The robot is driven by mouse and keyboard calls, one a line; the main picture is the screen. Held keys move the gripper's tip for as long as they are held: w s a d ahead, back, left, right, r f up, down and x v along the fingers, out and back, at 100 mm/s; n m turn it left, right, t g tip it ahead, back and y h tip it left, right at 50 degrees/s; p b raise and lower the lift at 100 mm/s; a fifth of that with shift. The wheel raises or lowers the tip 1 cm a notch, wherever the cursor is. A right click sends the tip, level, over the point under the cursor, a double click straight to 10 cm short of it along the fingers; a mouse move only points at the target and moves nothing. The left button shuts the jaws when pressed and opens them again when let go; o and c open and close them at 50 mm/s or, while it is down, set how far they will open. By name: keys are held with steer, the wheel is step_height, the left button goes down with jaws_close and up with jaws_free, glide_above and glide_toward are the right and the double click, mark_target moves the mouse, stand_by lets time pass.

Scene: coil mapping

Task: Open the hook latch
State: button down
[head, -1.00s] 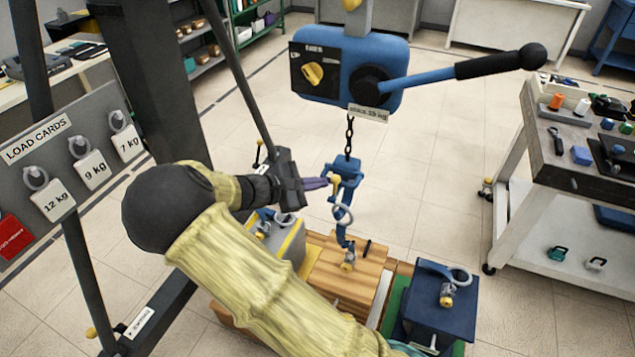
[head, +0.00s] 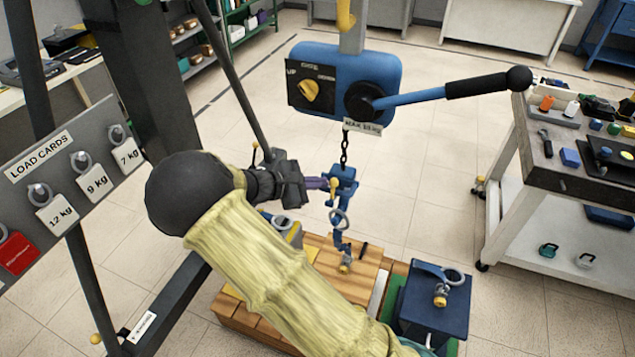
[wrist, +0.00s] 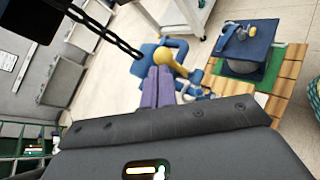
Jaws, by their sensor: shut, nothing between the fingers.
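The blue hook (head: 342,184) hangs from a dark chain under the blue hoist body. Its latch appears to carry a yellow knob (head: 334,187), which also shows in the wrist view (wrist: 163,55). A silver ring (head: 339,219) hangs at the hook, with blue links below it. My gripper (head: 325,184) is at the left side of the hook, its purple fingers together with nothing between them. In the wrist view the purple fingertips (wrist: 158,72) are at or very close to the yellow knob; I cannot tell whether they touch. Whether the latch is open is unclear.
The blue hoist (head: 345,80) with its long lever (head: 430,95) is above. Wooden blocks (head: 330,270) and a dark blue weight (head: 435,295) stand below. A load card board (head: 70,190) is at left and a workbench cart (head: 560,190) at right.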

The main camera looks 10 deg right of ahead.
steer(key=shift+r, duration=0.1)
steer(key=shift+r+p, duration=0.75)
steer(key=shift+p, duration=0.1)
steer(key=shift+a, duration=0.15)
steer(key=w+a+f+v, duration=0.1)
steer(key=f+v, duration=0.1)
steer(key=v, duration=1)
steer(key=shift+a+b, duration=0.35)
steer(key=shift+a, duration=0.05)
steer(key=shift+d+r, duration=0.1)
